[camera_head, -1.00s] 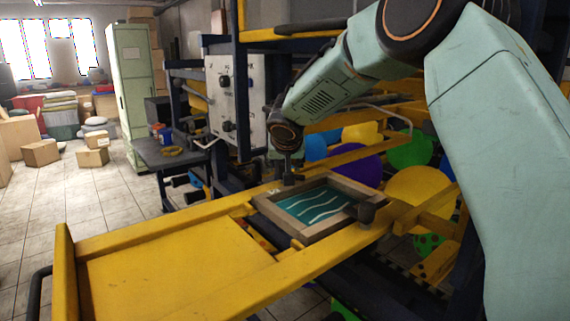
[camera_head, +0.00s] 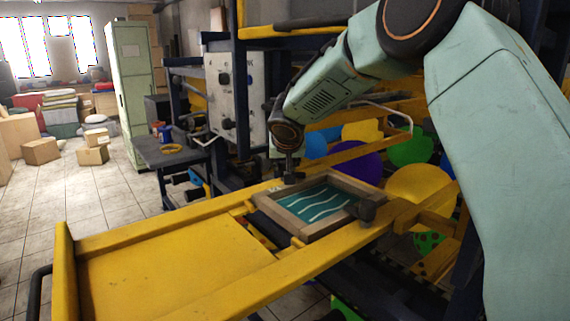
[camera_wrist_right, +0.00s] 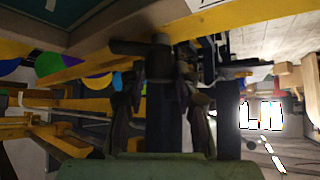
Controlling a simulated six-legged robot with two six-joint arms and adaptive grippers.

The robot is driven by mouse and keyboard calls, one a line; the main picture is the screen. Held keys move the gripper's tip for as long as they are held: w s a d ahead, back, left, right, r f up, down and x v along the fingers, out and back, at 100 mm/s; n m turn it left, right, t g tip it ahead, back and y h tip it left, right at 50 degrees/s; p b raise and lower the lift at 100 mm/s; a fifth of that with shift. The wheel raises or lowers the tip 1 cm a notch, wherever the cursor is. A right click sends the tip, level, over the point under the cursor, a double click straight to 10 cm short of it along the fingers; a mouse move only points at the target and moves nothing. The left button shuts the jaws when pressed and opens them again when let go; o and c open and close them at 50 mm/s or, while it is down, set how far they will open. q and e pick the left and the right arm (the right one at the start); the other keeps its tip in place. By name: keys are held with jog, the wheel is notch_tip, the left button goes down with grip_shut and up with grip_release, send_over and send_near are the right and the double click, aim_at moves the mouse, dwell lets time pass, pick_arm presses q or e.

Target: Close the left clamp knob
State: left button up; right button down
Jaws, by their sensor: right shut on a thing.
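The left clamp knob (camera_head: 293,178) is small and dark and sits at the far left edge of the wooden screen frame (camera_head: 285,217). My right gripper (camera_head: 290,163) comes down on it from above. In the right wrist view the right gripper's dark fingers (camera_wrist_right: 160,100) are closed around the dark knob (camera_wrist_right: 160,58), which partly hides between them. The frame holds a teal screen with white wavy lines. A second dark knob (camera_head: 367,209) stands at the frame's near right side, free of any gripper. My left gripper is out of view.
The yellow machine bed (camera_head: 170,270) extends to the left and is bare. A grey control panel (camera_head: 236,95) stands behind the gripper.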

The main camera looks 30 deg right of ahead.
jog(key=shift+w+a+f+m+g+h+b, duration=0.15)
jog(key=shift+m+g+h+b, duration=0.35)
jog(key=shift+b, duration=0.6)
jog(key=shift+a+f+m+g+h+b, duration=0.1)
jog(key=shift+f+m+h+b, duration=0.2)
jog(key=shift+m+b, duration=0.6)
jog(key=shift+m+g+h+b, duration=0.4)
jog(key=shift+m+b, duration=0.2)
jog(key=shift+b, duration=0.25)
jog(key=shift+r+m+g, duration=0.1)
jog(key=shift+m+g, duration=0.2)
jog(key=shift+m, duration=0.1)
jog(key=shift+w+a+r+m+g+h, duration=0.1)
jog(key=shift+m+g+h, duration=0.45)
jog(key=shift+m, duration=0.25)
jog(key=shift+w+m+g+h+p, duration=0.1)
jog(key=shift+m+g+h+p, duration=0.25)
jog(key=shift+m+g+p, duration=0.8)
jog(key=shift+p, duration=0.35)
